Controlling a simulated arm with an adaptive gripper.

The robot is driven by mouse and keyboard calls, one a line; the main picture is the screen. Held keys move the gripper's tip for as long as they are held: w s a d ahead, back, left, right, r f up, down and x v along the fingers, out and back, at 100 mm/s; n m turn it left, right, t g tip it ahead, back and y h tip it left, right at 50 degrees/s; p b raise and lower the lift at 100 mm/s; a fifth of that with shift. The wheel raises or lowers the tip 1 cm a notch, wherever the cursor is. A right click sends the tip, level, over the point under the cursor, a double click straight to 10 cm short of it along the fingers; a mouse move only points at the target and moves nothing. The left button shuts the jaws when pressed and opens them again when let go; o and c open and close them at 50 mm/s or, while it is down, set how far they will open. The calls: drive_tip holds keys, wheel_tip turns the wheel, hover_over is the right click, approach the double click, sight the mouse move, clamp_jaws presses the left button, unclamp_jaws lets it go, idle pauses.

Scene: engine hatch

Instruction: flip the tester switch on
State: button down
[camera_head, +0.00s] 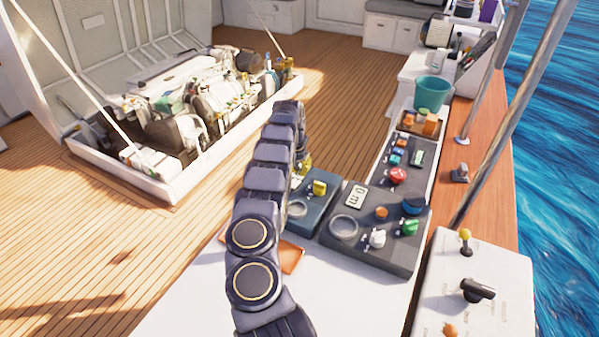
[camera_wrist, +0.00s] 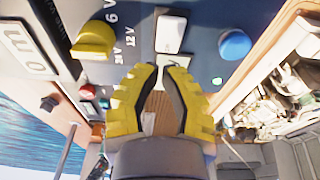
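The tester is a dark blue box (camera_head: 316,211) beside my arm in the head view, partly hidden by it. Its blue panel fills the top of the wrist view, with a yellow knob (camera_wrist: 93,40) marked 6 V, 12 V and 24 V, and a blue knob (camera_wrist: 234,45). A white rectangular piece (camera_wrist: 171,33), possibly the switch, sits between the knobs; I cannot tell its on or off position. My gripper (camera_wrist: 161,72) has yellow ribbed fingers, apart and empty, with tips just below this white piece in the picture. Contact is unclear. The head view mostly hides the gripper.
A grey control box (camera_head: 375,222) with several knobs stands right of the tester. Behind it are another panel with a red button (camera_head: 398,176) and a teal bucket (camera_head: 432,93). A white switch box (camera_head: 480,290) is at front right. The open engine hatch (camera_head: 165,185) lies left.

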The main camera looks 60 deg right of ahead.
sight(296, 183)
wheel_tip(296, 183, up, 10)
drive_tip(key=a, duration=0.1)
drive_tip(key=shift+a+r, duration=0.25)
drive_tip(key=shift+a, duration=0.05)
idle(0.4)
